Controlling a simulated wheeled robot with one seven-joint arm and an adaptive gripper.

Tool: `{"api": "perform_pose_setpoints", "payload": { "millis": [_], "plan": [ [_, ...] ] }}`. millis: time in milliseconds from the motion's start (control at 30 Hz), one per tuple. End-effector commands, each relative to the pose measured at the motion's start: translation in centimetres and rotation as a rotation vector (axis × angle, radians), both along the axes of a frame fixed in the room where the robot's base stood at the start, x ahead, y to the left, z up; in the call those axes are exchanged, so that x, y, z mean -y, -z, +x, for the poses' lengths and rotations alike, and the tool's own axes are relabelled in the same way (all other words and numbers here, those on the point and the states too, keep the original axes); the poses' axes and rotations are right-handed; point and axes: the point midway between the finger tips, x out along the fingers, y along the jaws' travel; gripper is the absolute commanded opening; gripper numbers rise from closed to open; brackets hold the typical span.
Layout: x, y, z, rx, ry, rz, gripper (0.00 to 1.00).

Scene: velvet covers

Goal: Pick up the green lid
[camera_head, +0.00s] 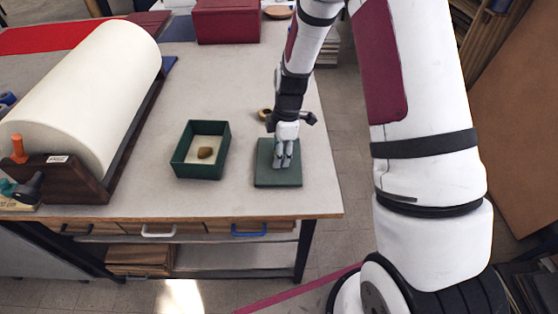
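The green lid (262,179) is a flat dark-green square near the right end of the grey work table. It lies beside an open green box (176,165) that has a pale inside and a small brown-yellow object (206,153) in it. My gripper (284,163) points down in front of the lid's upper middle part in the head view and hides some of it. Its fingers look near each other. The view is too small to tell whether they touch the lid or hold anything.
A large cream roll (80,90) in a dark wooden stand fills the table's left side. A dark red box (226,20) stands at the back. A small tan ring (264,113) lies behind the lid. The table's right edge is close to the lid.

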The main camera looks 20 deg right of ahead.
Motion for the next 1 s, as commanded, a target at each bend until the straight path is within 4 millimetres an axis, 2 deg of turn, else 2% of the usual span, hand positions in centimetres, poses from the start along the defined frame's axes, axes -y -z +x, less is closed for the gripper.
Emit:
{"api": "perform_pose_setpoints", "payload": {
  "millis": [33,167,200,667,967,1000],
  "plan": [
    [0.0,0.0,0.0,0.000,0.000,0.000,0.31],
    [0.0,0.0,0.0,0.000,0.000,0.000,0.01],
    [0.0,0.0,0.0,0.000,0.000,0.000,0.00],
    [0.0,-0.6,0.1,0.001,0.000,0.000,0.00],
    [0.1,-3.6,0.2,0.004,0.000,0.001,0.00],
    [-0.1,-3.7,-0.8,-0.002,0.000,0.001,0.00]
  ]
}}
